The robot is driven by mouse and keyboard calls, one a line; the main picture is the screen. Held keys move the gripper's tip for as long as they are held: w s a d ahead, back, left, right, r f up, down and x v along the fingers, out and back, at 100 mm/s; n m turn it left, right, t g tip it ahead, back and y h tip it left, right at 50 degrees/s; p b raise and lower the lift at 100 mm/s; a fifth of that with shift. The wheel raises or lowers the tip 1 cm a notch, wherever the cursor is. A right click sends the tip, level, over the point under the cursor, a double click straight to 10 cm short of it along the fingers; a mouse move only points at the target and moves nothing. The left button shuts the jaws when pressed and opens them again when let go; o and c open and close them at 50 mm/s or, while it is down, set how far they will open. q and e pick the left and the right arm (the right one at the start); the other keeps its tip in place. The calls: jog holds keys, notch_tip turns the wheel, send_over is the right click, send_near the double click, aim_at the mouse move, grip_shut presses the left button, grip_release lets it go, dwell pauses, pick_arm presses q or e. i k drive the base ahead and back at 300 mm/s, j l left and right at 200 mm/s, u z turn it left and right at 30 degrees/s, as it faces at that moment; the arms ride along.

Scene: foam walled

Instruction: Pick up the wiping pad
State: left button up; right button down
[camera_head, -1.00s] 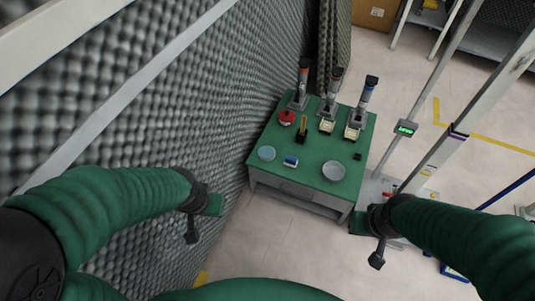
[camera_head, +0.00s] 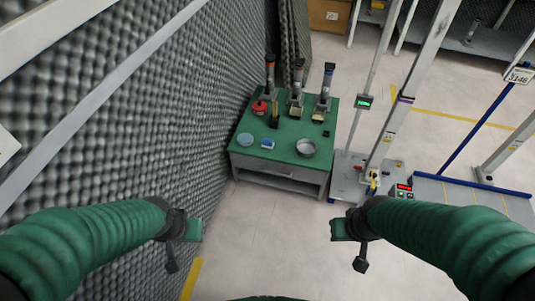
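The likely wiping pad is a small blue and white block (camera_head: 267,144) on the green tabletop (camera_head: 278,137), near its front edge. It lies between a pale blue round dish (camera_head: 245,139) and a grey round bowl (camera_head: 306,147). My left gripper (camera_head: 194,229) is low on the left, in front of the table and well short of it. My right gripper (camera_head: 338,229) is low on the right, also well short of the table. Nothing shows in either gripper. The finger gaps are too small to make out.
Upright tool stands (camera_head: 297,90), a red round item (camera_head: 259,107) and a dark holder (camera_head: 275,115) stand farther back. A grey foam wall (camera_head: 110,120) borders the left. A metal frame on a platform (camera_head: 365,175) stands right of the table. Floor (camera_head: 265,230) before the table is clear.

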aim_at(269, 143)
jog(key=i+l+u, duration=0.35)
jog(key=i, duration=0.2)
jog(key=i+l+u, duration=0.3)
jog(key=i+l, duration=0.15)
jog(key=i+l+u, duration=0.35)
jog(key=l, duration=0.4)
jog(key=i, duration=0.05)
